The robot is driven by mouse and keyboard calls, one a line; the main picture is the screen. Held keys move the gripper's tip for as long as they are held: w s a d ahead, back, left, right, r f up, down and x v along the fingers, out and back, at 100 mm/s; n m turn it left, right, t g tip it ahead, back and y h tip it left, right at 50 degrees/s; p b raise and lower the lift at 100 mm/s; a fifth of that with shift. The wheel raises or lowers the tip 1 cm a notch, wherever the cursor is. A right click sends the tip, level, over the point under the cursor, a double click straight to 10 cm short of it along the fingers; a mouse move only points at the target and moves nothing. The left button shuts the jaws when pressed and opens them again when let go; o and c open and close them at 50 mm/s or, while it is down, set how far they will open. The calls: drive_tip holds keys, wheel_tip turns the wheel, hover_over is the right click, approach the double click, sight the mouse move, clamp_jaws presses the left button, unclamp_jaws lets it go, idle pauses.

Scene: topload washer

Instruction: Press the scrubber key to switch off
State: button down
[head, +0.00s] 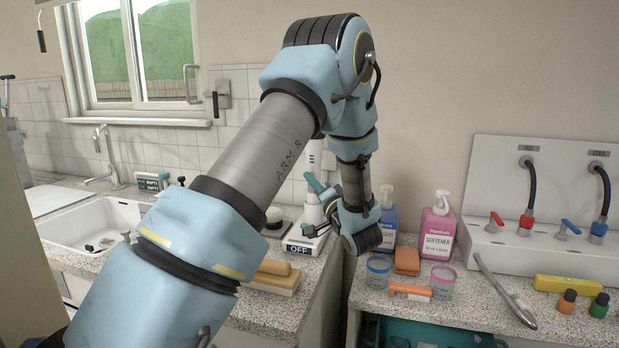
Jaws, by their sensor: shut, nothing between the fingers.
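A white upright device (313,212), which looks like the scrubber, stands on the counter behind and beside my wrist. Its pale base carries a black label (298,250) reading "OFF". My gripper (314,231) is shut and empty, pointing left, close in front of the device just above the label. A teal piece shows at the device's upper part, but I cannot tell which it belongs to. The key itself is not clearly visible, and I cannot tell whether my fingertips touch the device.
A sponge and brush (272,277) lie in front on the left counter. A sink (85,235) is at the left; taps with hoses are at the right.

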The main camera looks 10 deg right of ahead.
drive_tip(key=shift+s+a, duration=0.5)
drive_tip(key=shift+s, duration=0.35)
drive_tip(key=shift+s+a, duration=0.45)
drive_tip(key=shift+s, duration=0.45)
drive_tip(key=shift+s+a, duration=0.5)
drive_tip(key=shift+s, duration=0.35)
drive_tip(key=w+a+f+n+g+h, duration=0.2)
drive_tip(key=a+f+n+g+h, duration=0.1)
drive_tip(key=a+f+g+h, duration=0.35)
drive_tip(key=s+a+g, duration=0.2)
drive_tip(key=s, duration=0.1)
drive_tip(key=s+a+n+g, duration=0.1)
drive_tip(key=s+a+g, duration=0.1)
drive_tip(key=a, duration=0.1)
drive_tip(key=s+a+n+g, duration=0.1)
drive_tip(key=s+a+g, duration=0.1)
drive_tip(key=s, duration=0.1)
drive_tip(key=shift+s+a+f+g+h, duration=0.15)
drive_tip(key=shift+s+f+g+h, duration=0.1)
drive_tip(key=shift+s, duration=0.1)
drive_tip(key=s+a+f+n+g+y, duration=0.1)
drive_tip(key=s+a+g, duration=0.4)
drive_tip(key=s, duration=0.7)
drive_tip(key=shift+s+a+f+n, duration=0.15)
drive_tip(key=shift+a+f+n, duration=0.2)
drive_tip(key=shift+a+n, duration=0.4)
drive_tip(key=shift+a, duration=0.15)
